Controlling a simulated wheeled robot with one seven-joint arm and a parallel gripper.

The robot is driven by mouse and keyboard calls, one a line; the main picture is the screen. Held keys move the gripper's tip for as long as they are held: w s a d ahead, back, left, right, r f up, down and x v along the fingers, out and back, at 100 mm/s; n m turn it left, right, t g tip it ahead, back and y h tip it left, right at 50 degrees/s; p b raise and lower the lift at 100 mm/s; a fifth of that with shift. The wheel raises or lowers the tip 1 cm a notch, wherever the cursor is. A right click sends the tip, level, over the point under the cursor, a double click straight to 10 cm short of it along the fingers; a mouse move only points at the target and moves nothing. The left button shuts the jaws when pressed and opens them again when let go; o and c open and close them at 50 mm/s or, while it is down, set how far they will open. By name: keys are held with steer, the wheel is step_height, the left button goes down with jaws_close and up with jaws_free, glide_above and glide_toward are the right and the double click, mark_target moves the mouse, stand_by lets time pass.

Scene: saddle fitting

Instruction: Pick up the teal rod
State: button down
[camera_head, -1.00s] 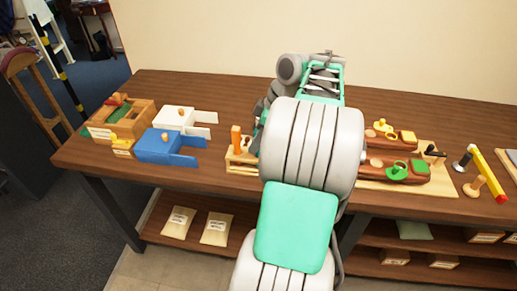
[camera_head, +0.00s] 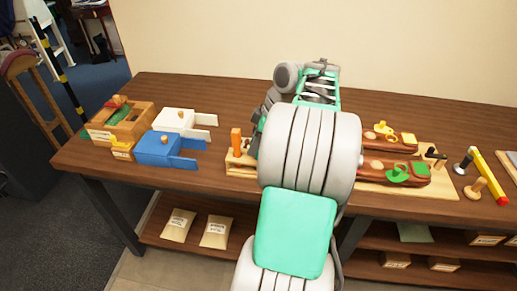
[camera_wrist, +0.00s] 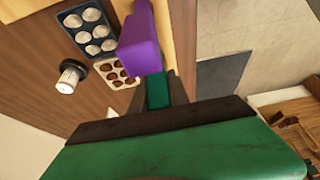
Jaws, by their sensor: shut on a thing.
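My gripper (camera_wrist: 160,88) is shut on the teal rod (camera_wrist: 157,94), of which a short dark teal part shows between the fingers in the wrist view. A purple block (camera_wrist: 140,42) stands just past the fingertips and covers part of the view there; I cannot tell whether it touches the rod. In the head view my own arm hides the fingers and the teal rod. An orange rod (camera_head: 236,140) stands upright in a light wooden rack (camera_head: 238,168), left of my arm.
A blue box (camera_head: 160,150) and a white box (camera_head: 172,120) stand left on the brown table (camera_head: 215,100), beside a wooden box (camera_head: 130,128). Right of my arm is a board (camera_head: 440,187) with several fittings. Muffin trays (camera_wrist: 88,28) show in the wrist view.

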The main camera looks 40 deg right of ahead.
steer(key=shift+r, duration=0.1)
stand_by(0.3)
step_height(320, 180, up, 10)
steer(key=p, duration=0.3)
steer(key=shift+p, duration=0.3)
steer(key=c, duration=1.8)
jaws_free()
jaws_close()
